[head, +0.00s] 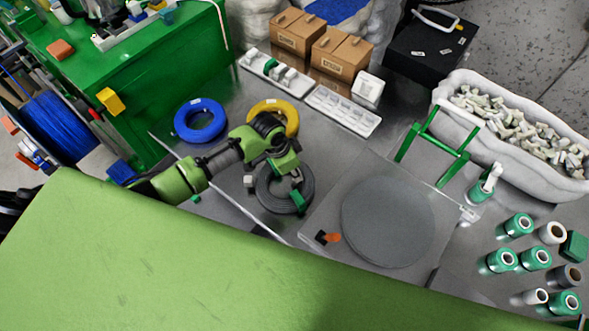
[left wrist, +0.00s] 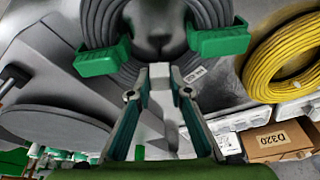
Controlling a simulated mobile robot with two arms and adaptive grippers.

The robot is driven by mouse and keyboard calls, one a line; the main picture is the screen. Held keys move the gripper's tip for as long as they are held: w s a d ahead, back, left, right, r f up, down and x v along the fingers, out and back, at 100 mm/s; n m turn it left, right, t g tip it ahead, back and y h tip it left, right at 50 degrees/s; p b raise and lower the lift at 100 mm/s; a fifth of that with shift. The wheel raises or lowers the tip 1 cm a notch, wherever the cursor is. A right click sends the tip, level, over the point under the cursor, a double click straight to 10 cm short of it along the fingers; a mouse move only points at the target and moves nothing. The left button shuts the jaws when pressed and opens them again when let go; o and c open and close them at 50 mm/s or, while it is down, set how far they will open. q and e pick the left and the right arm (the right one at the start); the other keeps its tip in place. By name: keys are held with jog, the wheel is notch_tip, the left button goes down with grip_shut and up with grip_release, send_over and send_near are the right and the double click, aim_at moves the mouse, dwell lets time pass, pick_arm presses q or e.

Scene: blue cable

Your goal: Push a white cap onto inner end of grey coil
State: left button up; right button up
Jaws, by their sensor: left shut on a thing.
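The grey coil (head: 268,197) lies flat on the metal table in the head view, partly hidden by my left arm. In the left wrist view its dark windings (left wrist: 98,22) fill the top, behind two green blocks (left wrist: 104,58). My left gripper (head: 294,180) is over the right part of the coil. In the left wrist view my left gripper (left wrist: 161,82) is shut on a small white piece that looks like a white cap (left wrist: 160,71), at the coil's near edge. I cannot tell whether it touches a cable end. My right gripper is not in view.
A blue coil (head: 188,128) and yellow coil (head: 291,113) lie behind. A round grey plate (head: 385,221) is to the right. White trays (head: 343,124) and cardboard boxes (head: 341,54) stand at the back. A bin of white parts (head: 470,98) and several green spools (head: 518,224) are at the right.

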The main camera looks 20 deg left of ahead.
pick_arm(q)
jog(key=shift+f+p, duration=0.3)
jog(key=shift+f, duration=0.2)
dwell(1.0)
jog(key=shift+f, duration=0.15)
dwell(0.4)
jog(key=shift+s+f+p, duration=0.3)
jog(key=shift+s+p, duration=0.05)
dwell(2.4)
jog(key=o, duration=0.4)
jog(key=shift+w, duration=0.25)
jog(key=o, duration=0.6)
jog(key=shift+c, duration=0.2)
jog(key=shift+r, duration=0.15)
jog(key=shift+w+r, duration=0.1)
